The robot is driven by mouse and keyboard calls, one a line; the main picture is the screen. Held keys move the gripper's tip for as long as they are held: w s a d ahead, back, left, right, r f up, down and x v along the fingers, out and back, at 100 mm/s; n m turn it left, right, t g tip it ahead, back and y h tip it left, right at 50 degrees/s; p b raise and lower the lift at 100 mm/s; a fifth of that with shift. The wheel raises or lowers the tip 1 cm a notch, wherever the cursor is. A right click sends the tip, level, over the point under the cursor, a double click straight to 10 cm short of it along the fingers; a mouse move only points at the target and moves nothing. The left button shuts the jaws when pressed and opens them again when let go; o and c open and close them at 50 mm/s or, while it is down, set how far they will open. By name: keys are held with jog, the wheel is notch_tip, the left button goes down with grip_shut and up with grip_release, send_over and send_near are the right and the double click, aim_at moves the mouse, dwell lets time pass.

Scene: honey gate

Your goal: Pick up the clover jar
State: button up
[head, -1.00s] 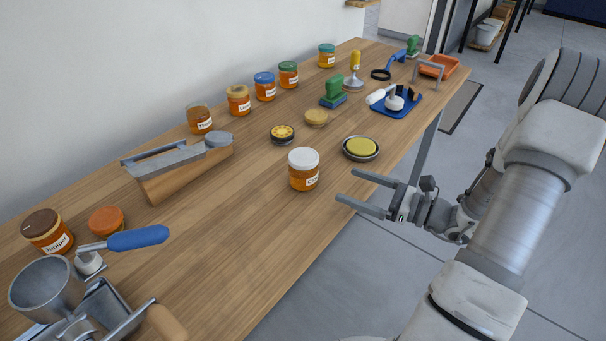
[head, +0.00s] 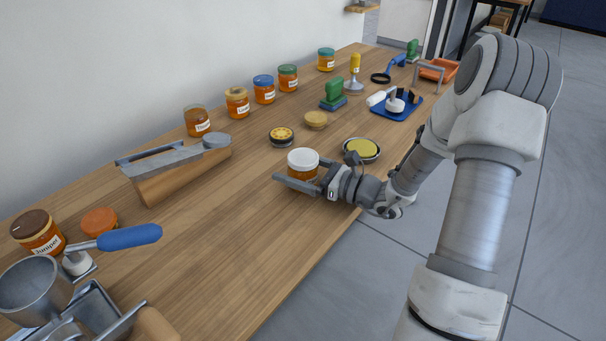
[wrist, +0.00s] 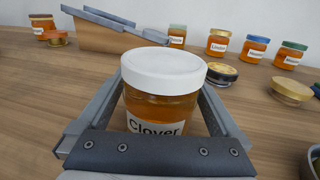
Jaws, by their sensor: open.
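The clover jar (head: 303,163) stands upright on the wooden table, with a white lid and amber honey. In the wrist view the clover jar (wrist: 161,93) shows a label reading "Clover". My gripper (head: 300,182) is open at table height, with one finger on each side of the jar. In the wrist view my gripper (wrist: 165,105) has its fingers flanking the jar; a small gap shows at the right, and I cannot tell whether the left finger touches. The jar's lower part is partly hidden by the near finger in the head view.
Left of the jar is a wooden block with a grey metal top (head: 178,170). Behind it are a dark-rimmed yellow disc (head: 281,136) and a gold lid (head: 316,119). Several honey jars line the wall. Table (head: 235,225) in front is clear.

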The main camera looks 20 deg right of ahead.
jog(key=shift+w+a, duration=0.2)
jog(key=shift+w, duration=0.05)
jog(key=c, duration=1.5)
grip_shut()
jog(key=shift+r, duration=0.15)
